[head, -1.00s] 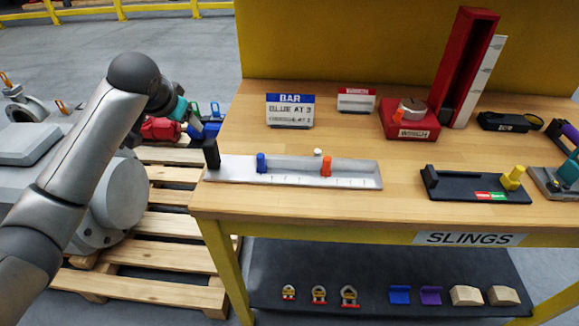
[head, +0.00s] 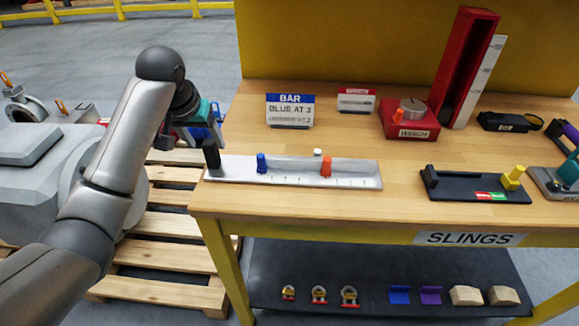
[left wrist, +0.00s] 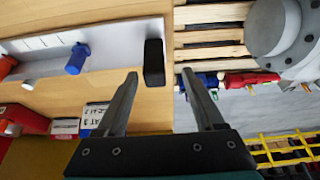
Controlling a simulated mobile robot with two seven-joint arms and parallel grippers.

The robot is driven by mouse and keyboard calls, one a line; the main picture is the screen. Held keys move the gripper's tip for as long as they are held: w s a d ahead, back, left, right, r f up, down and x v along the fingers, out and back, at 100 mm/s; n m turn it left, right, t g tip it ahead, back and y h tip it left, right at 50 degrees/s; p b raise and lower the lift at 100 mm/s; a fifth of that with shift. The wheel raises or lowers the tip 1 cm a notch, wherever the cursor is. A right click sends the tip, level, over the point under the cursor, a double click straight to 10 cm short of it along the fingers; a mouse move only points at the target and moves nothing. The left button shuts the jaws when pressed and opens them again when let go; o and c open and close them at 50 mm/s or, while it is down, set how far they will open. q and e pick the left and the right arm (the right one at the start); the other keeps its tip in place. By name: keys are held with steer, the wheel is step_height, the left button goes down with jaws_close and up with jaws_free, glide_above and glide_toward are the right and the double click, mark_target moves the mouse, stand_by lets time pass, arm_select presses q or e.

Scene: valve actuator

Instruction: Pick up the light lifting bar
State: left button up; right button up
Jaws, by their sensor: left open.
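The light lifting bar appears to be the long pale grey bar (head: 215,172) lying near the table's left front edge. It carries a blue peg (head: 261,163), an orange peg (head: 326,167) and tick marks along its front. A black upright block (head: 211,154) stands at its left end. My left gripper (head: 190,141) is open and empty, just left of that end, over the table's edge. In the left wrist view the open fingers (left wrist: 158,74) point toward the black block (left wrist: 153,62), which appears beyond and between the tips, apart from them. My right gripper is not in view.
A BAR sign (head: 290,110) reading "BLUE AT 3" stands behind the bar. A red base with a dial (head: 410,118), a tall red channel (head: 465,65) and a black tray (head: 475,188) stand to the right. A wooden pallet (head: 165,255) lies left of the table.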

arm_select(q)
steer(key=x, duration=0.4)
steer(key=shift+d, duration=0.3)
steer(key=shift+w+f, duration=0.35)
steer(key=shift+f, duration=0.3)
jaws_close()
stand_by(0.6)
steer(key=shift+w+r, duration=0.1)
steer(key=shift+r, duration=0.15)
